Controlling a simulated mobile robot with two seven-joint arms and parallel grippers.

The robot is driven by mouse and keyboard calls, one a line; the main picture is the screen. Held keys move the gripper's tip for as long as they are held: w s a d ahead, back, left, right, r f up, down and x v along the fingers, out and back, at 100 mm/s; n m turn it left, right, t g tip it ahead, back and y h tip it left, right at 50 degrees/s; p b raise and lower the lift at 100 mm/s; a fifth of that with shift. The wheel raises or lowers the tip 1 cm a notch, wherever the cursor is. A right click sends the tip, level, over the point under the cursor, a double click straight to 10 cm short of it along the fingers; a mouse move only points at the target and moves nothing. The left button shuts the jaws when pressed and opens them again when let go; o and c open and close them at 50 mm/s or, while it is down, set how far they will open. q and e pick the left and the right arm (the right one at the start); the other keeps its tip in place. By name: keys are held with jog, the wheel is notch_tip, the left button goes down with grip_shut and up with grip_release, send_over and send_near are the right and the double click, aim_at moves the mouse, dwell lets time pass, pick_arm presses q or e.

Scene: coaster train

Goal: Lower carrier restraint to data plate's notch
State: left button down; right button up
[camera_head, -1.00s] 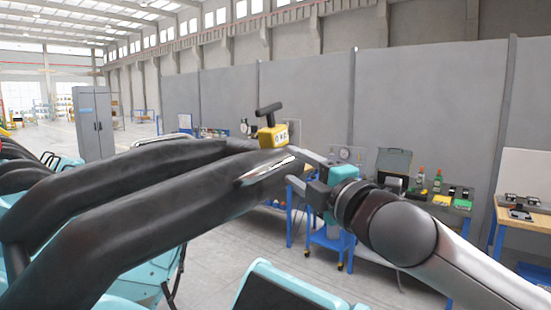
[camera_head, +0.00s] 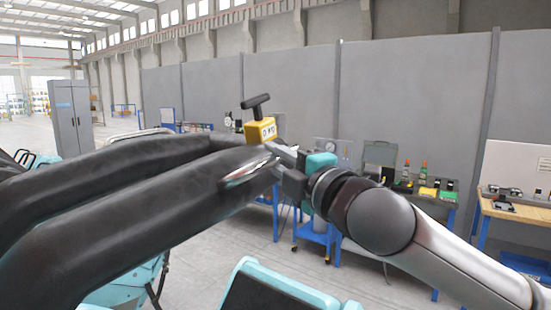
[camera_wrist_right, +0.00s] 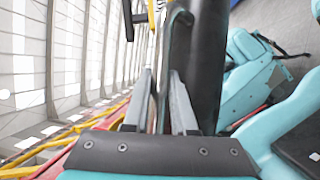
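The carrier restraint (camera_head: 120,225) is a pair of thick black padded bars reaching from the left toward the middle of the head view. A shiny metal grab bar (camera_head: 247,171) sits on the near bar's end. My right gripper (camera_head: 278,158) is at that end. In the right wrist view its two fingers (camera_wrist_right: 162,85) stand either side of a narrow dark strip beside the black padding (camera_wrist_right: 208,60). I cannot tell whether they press on it. No data plate or notch can be made out. My left gripper is out of view.
A yellow block (camera_head: 260,131) with a black T-handle shows behind the restraint's end. Turquoise carrier parts (camera_head: 125,270) lie below the bars. Blue carts and a wooden bench (camera_head: 515,207) with small items stand along the grey wall. Open floor lies between.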

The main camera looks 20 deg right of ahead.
grip_shut()
dwell(0.9)
